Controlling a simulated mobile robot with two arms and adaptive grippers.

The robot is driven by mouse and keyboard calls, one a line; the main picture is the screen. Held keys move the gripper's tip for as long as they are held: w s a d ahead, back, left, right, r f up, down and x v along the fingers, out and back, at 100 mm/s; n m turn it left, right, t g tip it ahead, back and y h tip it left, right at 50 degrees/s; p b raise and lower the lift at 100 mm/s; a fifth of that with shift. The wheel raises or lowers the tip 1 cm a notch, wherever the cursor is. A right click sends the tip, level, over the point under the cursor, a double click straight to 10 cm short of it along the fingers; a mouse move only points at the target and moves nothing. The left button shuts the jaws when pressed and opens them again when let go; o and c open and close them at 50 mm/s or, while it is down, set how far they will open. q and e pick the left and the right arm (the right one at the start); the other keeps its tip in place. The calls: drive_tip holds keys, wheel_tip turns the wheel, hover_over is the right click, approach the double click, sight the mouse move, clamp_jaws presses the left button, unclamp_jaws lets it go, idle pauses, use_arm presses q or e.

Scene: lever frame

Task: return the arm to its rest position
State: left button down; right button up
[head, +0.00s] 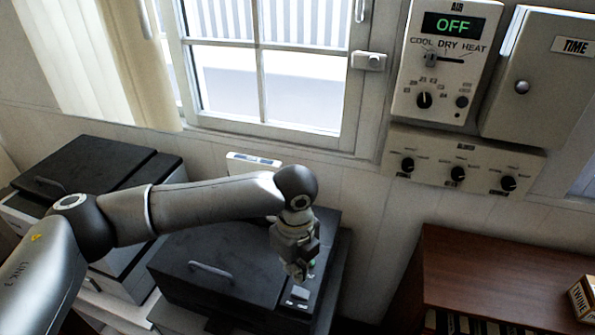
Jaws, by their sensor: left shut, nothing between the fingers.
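My left arm (190,208) comes in from the left and reaches across to the middle of the head view. I cannot tell whether the fingertips touch the box's right-hand panel. My right gripper is not in view.
A second black-lidded machine (90,165) stands at the left. The wall carries an AIR panel (445,60) reading OFF, a row of knobs (458,163) and a TIME box (545,75). A window (270,70) is behind. A wooden cabinet (500,270) with a TWINE box (583,298) is at right.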

use_arm(q)
drive_tip(key=s+d+f+n+h, duration=0.3)
drive_tip(key=s+d+n+h, duration=0.4)
drive_tip(key=s, duration=0.3)
drive_tip(key=s+a+f+n+t+y, duration=0.1)
drive_tip(key=s+a+f+n+y, duration=0.2)
drive_tip(key=a+n, duration=0.45)
drive_tip(key=s+a+f+n+t+y, duration=0.15)
drive_tip(key=s+a+n, duration=0.35)
drive_tip(key=a, duration=0.6)
drive_tip(key=s+a+f+n+t+y, duration=0.1)
drive_tip(key=s+a+f+n+y, duration=0.2)
drive_tip(key=a+n, duration=0.5)
wheel_tip(320, 180, down, 32)
drive_tip(key=s+a+f+m+g+b, duration=0.1)
drive_tip(key=s+m+b, duration=0.1)
drive_tip(key=b, duration=0.4)
drive_tip(key=s+a+f+g+b, duration=0.1)
drive_tip(key=s+a+f+b, duration=0.2)
drive_tip(key=s+f, duration=1.3)
wheel_tip(320, 180, down, 4)
drive_tip(key=shift+s+f+b, duration=0.1)
drive_tip(key=shift+s+b, duration=0.05)
drive_tip(key=shift+b, duration=0.5)
